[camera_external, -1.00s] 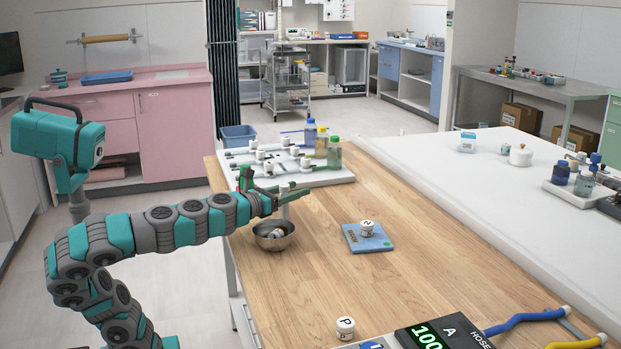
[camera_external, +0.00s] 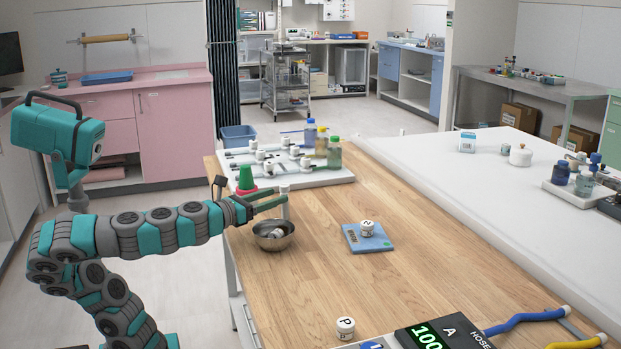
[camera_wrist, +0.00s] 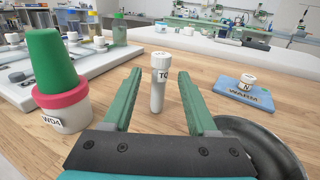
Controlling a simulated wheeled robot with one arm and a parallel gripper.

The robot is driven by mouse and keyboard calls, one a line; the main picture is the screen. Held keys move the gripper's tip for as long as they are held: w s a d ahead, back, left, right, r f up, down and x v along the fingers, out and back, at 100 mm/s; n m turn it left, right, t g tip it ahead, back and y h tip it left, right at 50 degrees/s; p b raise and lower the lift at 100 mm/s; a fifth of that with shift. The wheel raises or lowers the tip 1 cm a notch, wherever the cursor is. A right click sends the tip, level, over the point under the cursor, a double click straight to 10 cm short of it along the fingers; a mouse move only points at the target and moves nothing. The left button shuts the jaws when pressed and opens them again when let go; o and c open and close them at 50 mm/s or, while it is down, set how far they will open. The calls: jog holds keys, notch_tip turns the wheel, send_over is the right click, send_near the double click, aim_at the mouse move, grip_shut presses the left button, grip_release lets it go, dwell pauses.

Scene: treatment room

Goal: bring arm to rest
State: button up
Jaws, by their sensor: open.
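My gripper (camera_external: 252,193) is open and empty, above the near left edge of the wooden table. Its two green fingers (camera_wrist: 157,78) spread apart in the wrist view. A white upright post with a lettered label (camera_wrist: 158,85) stands beyond and between the fingertips, apart from them; it also shows in the external view (camera_external: 285,208).
A metal bowl (camera_external: 273,243) with small items inside lies just below the gripper. A white rack (camera_external: 315,177) with bottles and white-capped pieces is behind. A blue pad (camera_external: 352,240) bears a white marked piece (camera_external: 367,228). The table's middle is clear.

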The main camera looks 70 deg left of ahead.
dwell(0.5)
jog(key=s+a+r+n+g+p, duration=0.1)
jog(key=s+a+r+n, duration=0.2)
jog(key=r+n, duration=0.6)
jog(key=s+a+r+n+g+p, duration=0.1)
jog(key=s+a+r+n, duration=0.3)
jog(key=n, duration=0.9)
jog(key=s+a+f+n+g+y+p, duration=0.1)
jog(key=s+a+f+n+g+p, duration=0.1)
jog(key=s+a+f+n+g, duration=0.65)
jog(key=s+a+f+n+p, duration=0.15)
jog(key=a+n, duration=0.45)
jog(key=n, duration=0.7)
jog(key=d+f+m+g+h, duration=0.2)
jog(key=d+f, duration=0.2)
jog(key=f, duration=0.5)
jog(key=d+f+m+g+h, duration=0.15)
jog(key=d+f, duration=0.25)
jog(key=f, duration=0.5)
jog(key=s+d+f+m+g+h, duration=0.2)
jog(key=s+d+f+m, duration=0.1)
jog(key=d+f, duration=0.3)
jog(key=s+d+f+m+g+h, duration=0.2)
jog(key=s+d+f+m, duration=0.2)
jog(key=f, duration=0.5)
jog(key=shift+s+d+m, duration=0.3)
jog(key=shift+d+m, duration=0.2)
jog(key=shift+d, duration=0.55)
